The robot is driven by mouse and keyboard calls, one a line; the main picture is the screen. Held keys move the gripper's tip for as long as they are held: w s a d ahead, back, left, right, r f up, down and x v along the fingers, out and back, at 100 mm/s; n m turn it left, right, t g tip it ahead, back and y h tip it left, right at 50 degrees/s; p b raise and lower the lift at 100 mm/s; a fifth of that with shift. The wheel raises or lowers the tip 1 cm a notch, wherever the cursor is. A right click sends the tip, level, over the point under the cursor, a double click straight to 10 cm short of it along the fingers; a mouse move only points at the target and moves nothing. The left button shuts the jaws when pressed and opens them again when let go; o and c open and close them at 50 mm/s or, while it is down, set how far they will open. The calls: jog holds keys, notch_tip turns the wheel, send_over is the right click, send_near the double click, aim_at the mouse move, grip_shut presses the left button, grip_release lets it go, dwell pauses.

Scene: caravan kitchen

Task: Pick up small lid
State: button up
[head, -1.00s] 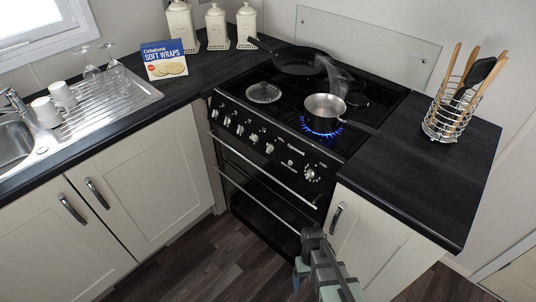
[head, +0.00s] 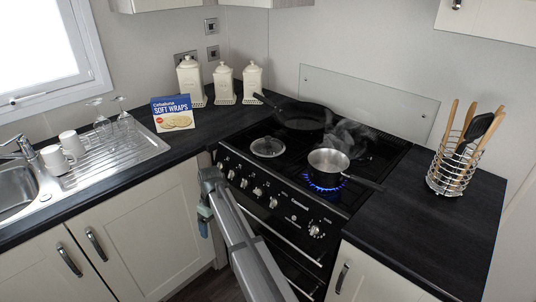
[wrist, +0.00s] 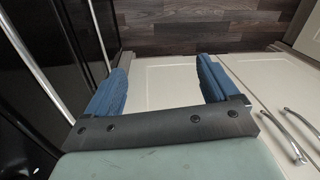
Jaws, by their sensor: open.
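The small lid (head: 268,147) is a round glass lid with a dark knob, lying on the front left of the black hob (head: 240,150). My gripper (head: 204,222) hangs in front of the stove's left side, below the worktop edge and apart from the lid. In the wrist view my gripper (wrist: 163,80) is open and empty, its two blue fingers spread, facing the floor and cupboard doors. The lid is not in the wrist view.
A steaming saucepan (head: 328,161) sits over a lit blue flame (head: 324,184), right of the lid. A black frying pan (head: 302,115) is behind. A utensil rack (head: 460,160) stands on the right worktop, which is otherwise clear.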

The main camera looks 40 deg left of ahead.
jog(key=w+a+r, duration=0.6)
jog(key=w+r, duration=0.1)
jog(key=r, duration=0.2)
jog(key=m+t, duration=0.1)
jog(key=m, duration=0.2)
send_near(268, 137)
notch_tip(268, 137, down, 10)
jog(key=shift+d+f, duration=0.1)
jog(key=shift+f, duration=0.1)
jog(key=shift+c, duration=0.2)
jog(key=shift+d+f, duration=0.1)
grip_shut()
